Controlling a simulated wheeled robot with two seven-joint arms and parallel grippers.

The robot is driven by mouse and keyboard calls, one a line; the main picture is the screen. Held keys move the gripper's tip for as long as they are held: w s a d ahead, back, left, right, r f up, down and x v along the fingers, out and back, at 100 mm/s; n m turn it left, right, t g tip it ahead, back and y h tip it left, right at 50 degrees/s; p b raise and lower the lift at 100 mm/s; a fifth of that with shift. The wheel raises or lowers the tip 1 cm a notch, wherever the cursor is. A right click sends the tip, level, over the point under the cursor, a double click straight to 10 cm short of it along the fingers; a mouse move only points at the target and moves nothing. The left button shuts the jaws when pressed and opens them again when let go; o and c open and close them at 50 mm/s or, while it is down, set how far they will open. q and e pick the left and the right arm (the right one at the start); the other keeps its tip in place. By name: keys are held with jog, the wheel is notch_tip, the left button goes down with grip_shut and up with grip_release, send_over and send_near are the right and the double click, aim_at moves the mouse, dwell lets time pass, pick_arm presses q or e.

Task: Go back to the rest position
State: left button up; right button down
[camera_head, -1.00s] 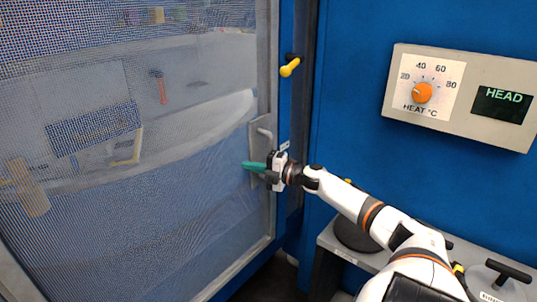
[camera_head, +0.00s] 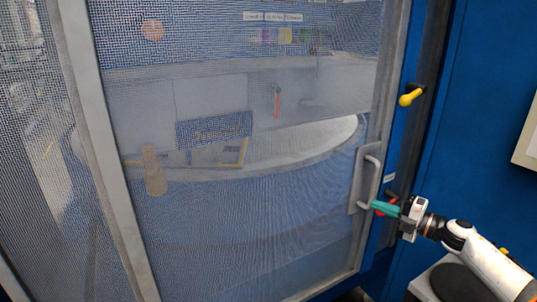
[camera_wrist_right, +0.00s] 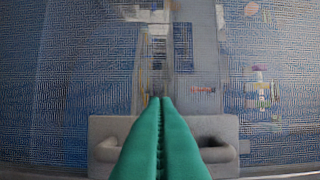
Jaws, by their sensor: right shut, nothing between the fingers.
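My right gripper (camera_head: 385,207) has green fingers that are shut with nothing between them. In the head view it is beside the lower end of the grey door handle (camera_head: 371,180), and I cannot tell whether it touches it. In the right wrist view the shut green fingers (camera_wrist_right: 160,108) point at the mesh door, and the handle (camera_wrist_right: 105,150) lies across behind them, partly hidden. The mesh sliding door (camera_head: 250,230) stands across the opening of the blue machine. My left gripper is not in view.
A yellow-knobbed lever (camera_head: 410,97) is on the blue frame right of the door. A grey stand (camera_head: 420,288) with a dark round top is below my right arm. Behind the mesh are a bench, a red-handled tool and a wooden-looking item (camera_head: 154,172), blurred by the mesh.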

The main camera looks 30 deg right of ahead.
jog(key=s+a+f+m+g+h, duration=0.3)
jog(key=a+f+m+h, duration=0.2)
jog(key=a+f+m, duration=0.4)
jog(key=s+a+f+m+g+h, duration=0.35)
jog(key=a+f+m, duration=0.4)
jog(key=f, duration=0.35)
jog(key=s+a+m+g+y, duration=0.15)
jog(key=s+a, duration=0.25)
jog(key=a, duration=0.4)
jog(key=s+a+g+y, duration=0.1)
jog(key=s+a+g, duration=0.2)
jog(key=s+a, duration=0.35)
jog(key=s+a+m+g+y, duration=0.1)
jog(key=s+a+g, duration=0.2)
jog(key=a, duration=0.6)
notch_tip(320, 180, down, 26)
jog(key=g, duration=0.1)
jog(key=s+d+f, duration=0.1)
jog(key=s+f, duration=0.7)
jog(key=s+d+f+g, duration=0.1)
jog(key=s+d+f, duration=0.1)
jog(key=s+f, duration=0.7)
jog(key=shift+s+d+f, duration=0.15)
jog(key=shift+d, duration=0.15)
